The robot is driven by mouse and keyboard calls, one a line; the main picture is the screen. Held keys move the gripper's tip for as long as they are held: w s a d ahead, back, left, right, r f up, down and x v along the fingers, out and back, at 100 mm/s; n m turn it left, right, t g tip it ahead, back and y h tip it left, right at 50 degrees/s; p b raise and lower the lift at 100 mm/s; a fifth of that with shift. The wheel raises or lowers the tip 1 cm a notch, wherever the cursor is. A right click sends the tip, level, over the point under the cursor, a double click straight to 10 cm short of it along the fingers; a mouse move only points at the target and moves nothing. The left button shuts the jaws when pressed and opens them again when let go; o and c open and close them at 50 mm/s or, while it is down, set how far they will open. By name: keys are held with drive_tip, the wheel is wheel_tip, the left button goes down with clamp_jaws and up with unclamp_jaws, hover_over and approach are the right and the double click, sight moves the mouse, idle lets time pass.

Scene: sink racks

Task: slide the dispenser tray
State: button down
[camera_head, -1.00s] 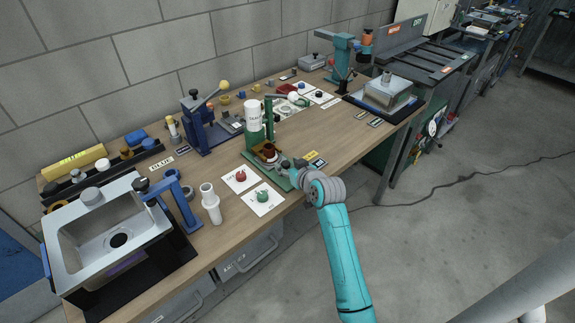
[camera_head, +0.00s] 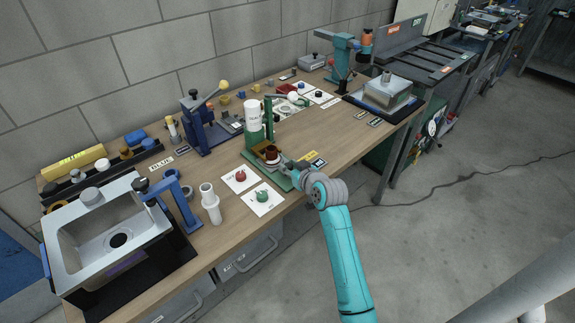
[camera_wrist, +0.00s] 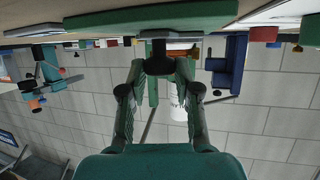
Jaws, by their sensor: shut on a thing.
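The green dispenser (camera_head: 268,120) stands near the front edge of the bench, with a white canister (camera_head: 253,117) on its column. Its low tray (camera_head: 262,160) lies at the foot, with a brown cup (camera_head: 271,152) on it. My gripper (camera_head: 288,166) is at the front right end of the tray. In the wrist view, which appears upside down, my gripper (camera_wrist: 160,66) is shut on a dark knob (camera_wrist: 158,49) below the green base plate (camera_wrist: 150,20). The canister shows partly behind a finger (camera_wrist: 178,108). In the head view the knob is hidden by my gripper.
A white pipe fitting (camera_head: 210,204) and cards with a red part (camera_head: 240,176) and a green part (camera_head: 263,196) lie left of the tray. A blue press (camera_head: 200,125) stands behind. Bare bench (camera_head: 345,140) lies to the right.

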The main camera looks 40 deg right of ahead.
drive_tip(key=s, duration=0.8)
drive_tip(key=shift+d, duration=0.15)
drive_tip(key=shift+f, duration=0.1)
drive_tip(key=c, duration=0.8)
unclamp_jaws()
drive_tip(key=v, duration=1.2)
drive_tip(key=shift+s, duration=0.1)
